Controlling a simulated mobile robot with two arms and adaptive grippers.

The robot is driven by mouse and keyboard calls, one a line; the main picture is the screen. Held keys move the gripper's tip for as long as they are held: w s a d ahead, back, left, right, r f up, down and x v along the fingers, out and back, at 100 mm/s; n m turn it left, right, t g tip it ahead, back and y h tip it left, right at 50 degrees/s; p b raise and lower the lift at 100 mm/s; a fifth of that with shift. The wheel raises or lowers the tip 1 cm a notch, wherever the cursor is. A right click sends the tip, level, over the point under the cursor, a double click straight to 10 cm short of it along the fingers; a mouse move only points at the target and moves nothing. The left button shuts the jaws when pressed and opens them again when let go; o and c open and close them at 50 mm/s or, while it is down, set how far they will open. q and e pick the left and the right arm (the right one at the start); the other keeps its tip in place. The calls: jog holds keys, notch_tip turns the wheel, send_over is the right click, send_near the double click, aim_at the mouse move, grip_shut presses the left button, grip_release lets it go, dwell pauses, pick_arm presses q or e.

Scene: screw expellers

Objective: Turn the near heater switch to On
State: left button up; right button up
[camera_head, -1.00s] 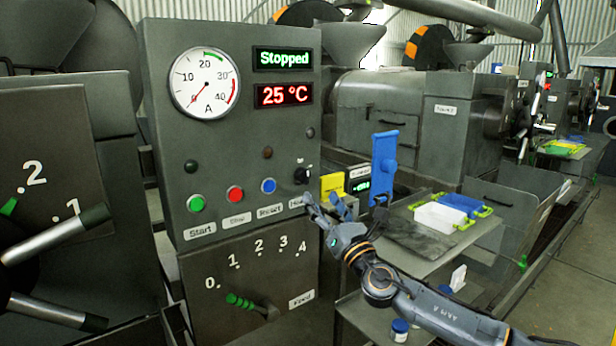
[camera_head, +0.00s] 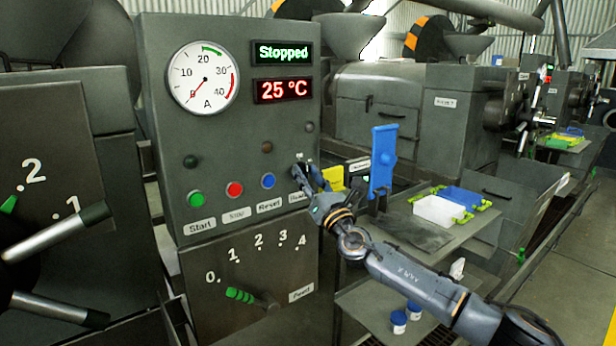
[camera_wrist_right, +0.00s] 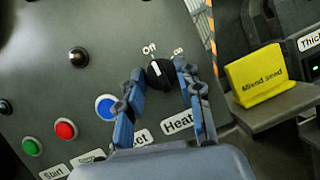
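The heater switch (camera_wrist_right: 159,73) is a black round knob on the grey control panel (camera_head: 230,150), above the "Heater" label. In the right wrist view its white mark points up and left, toward the left one of two small labels, which appears to read Off. My right gripper (camera_head: 307,175) is at the panel's lower right. In the right wrist view the open fingers (camera_wrist_right: 160,77) stand on either side of the knob; whether they touch it I cannot tell. In the head view the gripper mostly hides the knob. My left gripper is not in view.
Green (camera_head: 196,198), red (camera_head: 234,189) and blue (camera_head: 268,181) buttons sit left of the knob. The display (camera_head: 283,53) reads Stopped, another (camera_head: 284,91) 25 °C. A yellow "Mixed Seed" sign (camera_wrist_right: 257,75) and a blue upright part (camera_head: 383,160) stand right of the panel.

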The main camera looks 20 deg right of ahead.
jog(key=c, duration=0.3)
jog(key=shift+c, duration=0.2)
jog(key=shift+a+r+m+h+p, duration=0.1)
jog(key=shift+r+m+h+p, duration=0.1)
jog(key=shift+m+h+p, duration=0.6)
jog(key=m+h+p, duration=0.1)
jog(key=m+p, duration=0.1)
jog(key=m, duration=0.1)
jog(key=m+g+h+p, duration=0.1)
jog(key=m+p, duration=0.2)
jog(key=m+h+p, duration=0.1)
jog(key=m+p, duration=0.1)
jog(key=m, duration=0.1)
jog(key=shift+a+r+g+p, duration=0.1)
jog(key=shift+r+g+p, duration=0.15)
jog(key=shift+g+p, duration=0.15)
jog(key=m+g+p, duration=0.1)
jog(key=m+p, duration=0.1)
jog(key=m, duration=0.1)
jog(key=shift+h+p, duration=0.3)
jog(key=shift+f+m+p, duration=0.1)
jog(key=shift+m+p, duration=0.4)
jog(key=shift+m, duration=0.1)
jog(key=shift+g, duration=0.3)
